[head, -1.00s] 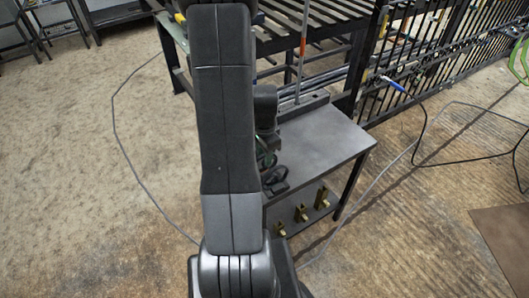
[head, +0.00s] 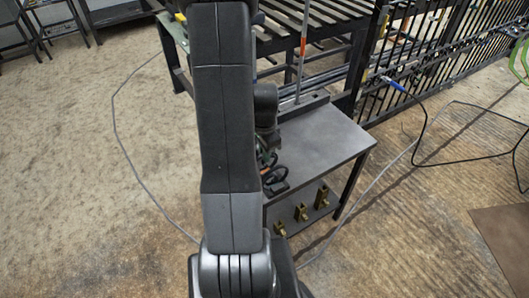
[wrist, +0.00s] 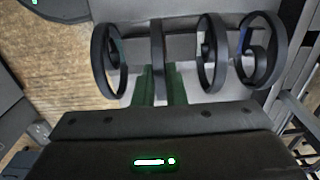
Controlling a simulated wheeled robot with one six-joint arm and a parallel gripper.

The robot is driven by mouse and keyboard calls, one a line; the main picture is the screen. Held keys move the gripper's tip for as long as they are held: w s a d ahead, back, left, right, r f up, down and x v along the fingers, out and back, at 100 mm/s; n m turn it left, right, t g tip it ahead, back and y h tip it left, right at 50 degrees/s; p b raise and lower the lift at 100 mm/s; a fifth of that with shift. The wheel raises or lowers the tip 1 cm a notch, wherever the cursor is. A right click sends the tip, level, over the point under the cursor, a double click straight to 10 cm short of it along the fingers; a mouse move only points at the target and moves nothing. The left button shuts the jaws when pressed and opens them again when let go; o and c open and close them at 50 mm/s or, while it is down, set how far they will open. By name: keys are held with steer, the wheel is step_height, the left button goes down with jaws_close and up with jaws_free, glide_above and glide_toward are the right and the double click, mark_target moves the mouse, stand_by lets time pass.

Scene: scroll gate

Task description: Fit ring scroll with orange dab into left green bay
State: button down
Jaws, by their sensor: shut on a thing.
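My gripper (wrist: 159,88) is at the lower middle of the wrist view, its dark body filling the bottom. A dark ring scroll (wrist: 157,50), seen almost edge-on, stands between two green upright pieces, and my gripper is shut on it. I cannot tell whether the green pieces are finger pads or bay parts. Other dark rings stand beside it: one on the left (wrist: 98,60), one on the right (wrist: 207,70), and a curled one with a blue mark farther right (wrist: 277,55). No orange dab is clear in the wrist view. In the head view my arm hides most of the work area.
A grey bench (head: 330,143) stands right of my arm, with small brass blocks (head: 302,212) on its lower shelf. A slatted table (head: 320,25) and a black barred fence (head: 440,60) stand behind. Cables cross the floor on both sides.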

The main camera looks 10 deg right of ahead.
steer(key=shift+r+p, duration=0.65)
steer(key=shift+r, duration=0.45)
steer(key=shift+r, duration=0.2)
step_height(320, 180, up, 9)
steer(key=p, duration=0.6)
steer(key=shift+p, duration=0.4)
steer(key=shift+f, duration=0.15)
